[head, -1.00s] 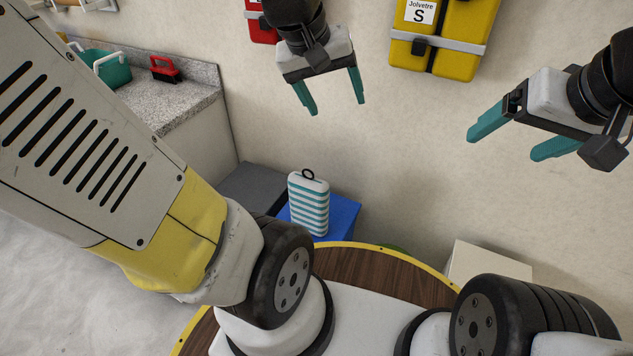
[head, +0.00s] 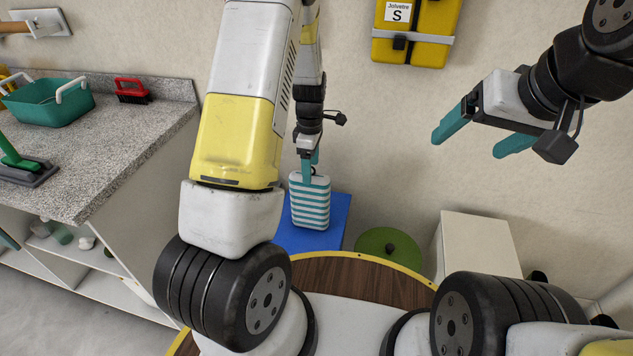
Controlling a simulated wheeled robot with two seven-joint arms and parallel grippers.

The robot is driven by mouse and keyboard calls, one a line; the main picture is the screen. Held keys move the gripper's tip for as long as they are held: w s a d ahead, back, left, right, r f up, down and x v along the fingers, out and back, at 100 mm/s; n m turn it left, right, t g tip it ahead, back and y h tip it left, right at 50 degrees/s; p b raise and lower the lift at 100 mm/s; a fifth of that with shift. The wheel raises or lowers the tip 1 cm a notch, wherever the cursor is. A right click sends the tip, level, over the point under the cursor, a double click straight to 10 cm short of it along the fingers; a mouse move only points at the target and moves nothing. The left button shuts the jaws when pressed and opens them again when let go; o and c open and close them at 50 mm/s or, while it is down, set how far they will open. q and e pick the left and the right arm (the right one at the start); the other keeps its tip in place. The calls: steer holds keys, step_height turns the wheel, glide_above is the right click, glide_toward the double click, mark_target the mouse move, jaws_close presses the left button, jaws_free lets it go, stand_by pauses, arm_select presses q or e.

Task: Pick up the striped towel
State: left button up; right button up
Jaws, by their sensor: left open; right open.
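The striped towel (head: 310,205), a white and teal rounded block with a dark loop at its top, stands upright on a blue box (head: 334,228) by the wall. My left gripper (head: 311,166) points down right at the towel's top, with its teal fingers close around the loop area. It is open. One finger overlaps the towel's upper edge in the picture, and I cannot tell if it touches. The loop is partly hidden behind the fingers. My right gripper (head: 468,145) is open and empty, high up at the right, well away from the towel.
A granite-topped counter (head: 130,130) at the left holds a teal basket (head: 48,108), a red-handled brush (head: 132,92) and a green-handled tool (head: 22,165). A green disc (head: 388,248) and a white box (head: 478,246) lie right of the blue box. A yellow case (head: 415,28) hangs on the wall.

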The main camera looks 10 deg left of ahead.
mark_target(310, 198)
arm_select(q)
step_height(310, 198, down, 7)
steer(key=shift+f, duration=0.15)
steer(key=shift+c, duration=0.2)
jaws_close()
stand_by(0.3)
